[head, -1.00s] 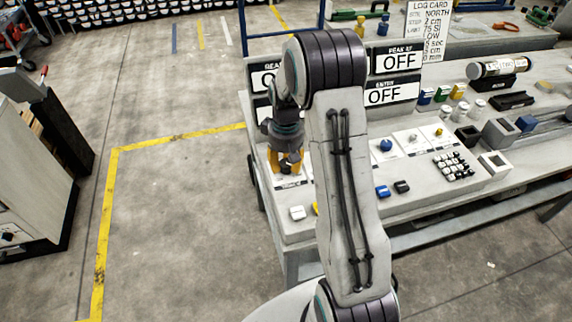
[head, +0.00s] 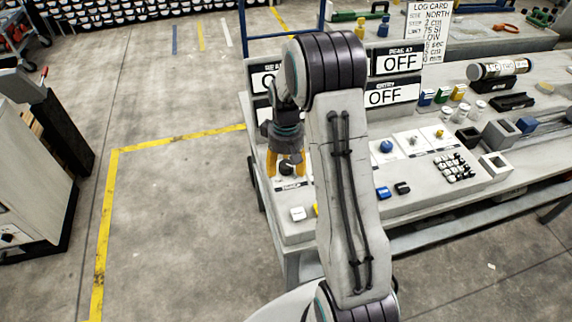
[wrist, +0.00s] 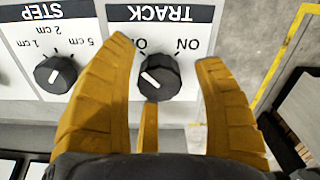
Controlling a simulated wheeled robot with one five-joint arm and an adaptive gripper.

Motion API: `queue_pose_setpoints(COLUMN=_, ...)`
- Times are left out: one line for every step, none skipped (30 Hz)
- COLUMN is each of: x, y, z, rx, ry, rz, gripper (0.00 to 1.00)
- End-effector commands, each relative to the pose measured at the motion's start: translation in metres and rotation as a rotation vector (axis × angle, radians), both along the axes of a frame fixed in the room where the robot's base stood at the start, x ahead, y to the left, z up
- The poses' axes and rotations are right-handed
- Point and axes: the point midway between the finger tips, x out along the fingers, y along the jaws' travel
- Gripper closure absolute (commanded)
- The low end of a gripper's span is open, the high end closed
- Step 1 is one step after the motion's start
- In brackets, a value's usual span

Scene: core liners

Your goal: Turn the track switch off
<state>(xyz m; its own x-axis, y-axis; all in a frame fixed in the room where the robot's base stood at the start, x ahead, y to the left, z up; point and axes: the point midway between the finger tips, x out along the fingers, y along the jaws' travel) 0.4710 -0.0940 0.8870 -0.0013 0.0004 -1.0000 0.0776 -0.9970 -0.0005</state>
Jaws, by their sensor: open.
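The track switch (wrist: 158,77) is a black rotary knob with a pale pointer mark, on a white plate labelled TRACK, upside down in the wrist view. ON is printed on the right; the left label starts with O and is partly hidden by a finger. The pale mark lies on the knob's left side, away from ON. My gripper (wrist: 166,52) is open, its orange fingers on either side of the knob with visible gaps. In the head view my gripper (head: 287,167) points down over the panel's left end, with the dark knob between its fingers.
The STEP knob (wrist: 55,74) sits close left of my left finger in the wrist view. A white rocker (head: 298,213) is at the panel's front. OFF displays (head: 388,95) stand behind.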

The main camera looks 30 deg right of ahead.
Motion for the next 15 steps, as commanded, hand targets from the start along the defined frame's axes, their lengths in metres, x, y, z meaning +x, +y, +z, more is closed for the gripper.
queue_pose_setpoints(x=0.000, y=0.000, z=0.000, rx=0.000, ry=-0.001, rz=0.000, gripper=0.38)
queue_pose_setpoints(x=0.000, y=0.000, z=0.000, rx=0.000, ry=-0.001, rz=0.000, gripper=0.38)
queue_pose_setpoints(x=0.000, y=0.000, z=0.000, rx=0.000, ry=-0.001, rz=-0.001, gripper=0.38)
queue_pose_setpoints(x=0.000, y=0.000, z=0.000, rx=0.000, ry=-0.001, rz=-0.001, gripper=0.38)
queue_pose_setpoints(x=0.000, y=0.000, z=0.001, rx=0.000, ry=-0.001, rz=-0.001, gripper=0.38)
queue_pose_setpoints(x=0.000, y=0.000, z=0.001, rx=0.000, ry=-0.001, rz=-0.001, gripper=0.38)
queue_pose_setpoints(x=0.001, y=0.000, z=0.002, rx=-0.001, ry=-0.002, rz=-0.001, gripper=0.38)
queue_pose_setpoints(x=0.001, y=0.000, z=0.003, rx=-0.001, ry=-0.002, rz=-0.001, gripper=0.38)
queue_pose_setpoints(x=0.001, y=0.000, z=0.006, rx=-0.001, ry=-0.003, rz=-0.001, gripper=0.38)
queue_pose_setpoints(x=0.001, y=0.000, z=0.008, rx=-0.001, ry=-0.004, rz=-0.001, gripper=0.38)
queue_pose_setpoints(x=0.002, y=0.000, z=0.011, rx=-0.002, ry=-0.005, rz=-0.001, gripper=0.38)
queue_pose_setpoints(x=0.002, y=0.000, z=0.017, rx=-0.002, ry=-0.005, rz=-0.001, gripper=0.38)
queue_pose_setpoints(x=0.002, y=0.000, z=0.021, rx=-0.002, ry=-0.006, rz=-0.001, gripper=0.38)
queue_pose_setpoints(x=0.002, y=0.000, z=0.025, rx=-0.002, ry=-0.006, rz=-0.001, gripper=0.38)
queue_pose_setpoints(x=0.001, y=0.000, z=0.032, rx=-0.002, ry=-0.006, rz=-0.001, gripper=0.38)
